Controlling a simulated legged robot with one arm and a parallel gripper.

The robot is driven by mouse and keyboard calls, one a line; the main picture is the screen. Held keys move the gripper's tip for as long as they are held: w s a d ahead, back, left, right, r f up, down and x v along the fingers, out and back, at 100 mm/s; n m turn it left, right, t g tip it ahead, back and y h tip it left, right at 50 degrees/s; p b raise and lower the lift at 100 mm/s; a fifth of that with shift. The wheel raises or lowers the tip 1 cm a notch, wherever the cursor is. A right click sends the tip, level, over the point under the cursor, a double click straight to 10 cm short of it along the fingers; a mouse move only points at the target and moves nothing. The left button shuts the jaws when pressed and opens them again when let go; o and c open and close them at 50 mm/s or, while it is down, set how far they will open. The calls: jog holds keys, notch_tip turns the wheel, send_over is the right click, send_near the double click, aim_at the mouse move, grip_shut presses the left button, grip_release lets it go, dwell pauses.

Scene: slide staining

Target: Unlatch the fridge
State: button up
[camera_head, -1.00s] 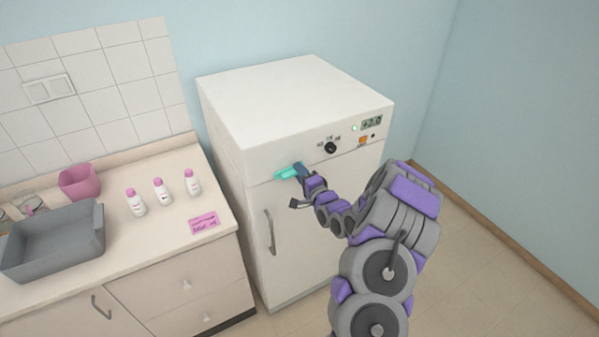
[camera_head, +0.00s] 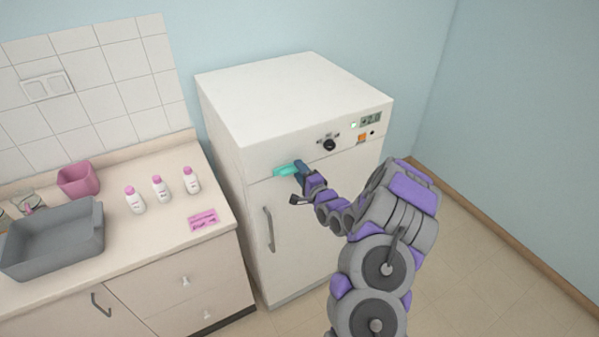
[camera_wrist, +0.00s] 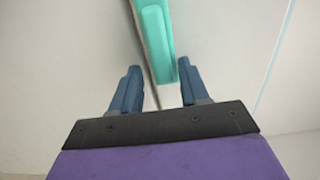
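The fridge (camera_head: 300,240) is a white box standing against the wall, with its door shut. A teal latch (camera_head: 286,170) sits at the top of the door front, below the control panel. My gripper (camera_head: 298,167) is at the right end of the latch. In the wrist view the teal latch (camera_wrist: 153,40) runs down toward the space between the two blue fingers of my gripper (camera_wrist: 160,88). The fingers are apart, with visible gaps on both sides of the latch's near end. A grey vertical handle (camera_head: 269,230) is on the door's left side.
A counter (camera_head: 150,230) stands left of the fridge with a grey tray (camera_head: 50,245), a pink container (camera_head: 78,180), several white bottles (camera_head: 161,190) and a pink card (camera_head: 203,219). The floor (camera_head: 480,270) at right is clear.

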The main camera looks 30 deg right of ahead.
jog(key=shift+s+d+r, duration=0.1)
jog(key=shift+s, duration=0.05)
jog(key=s, duration=1.7)
jog(key=shift+d, duration=0.3)
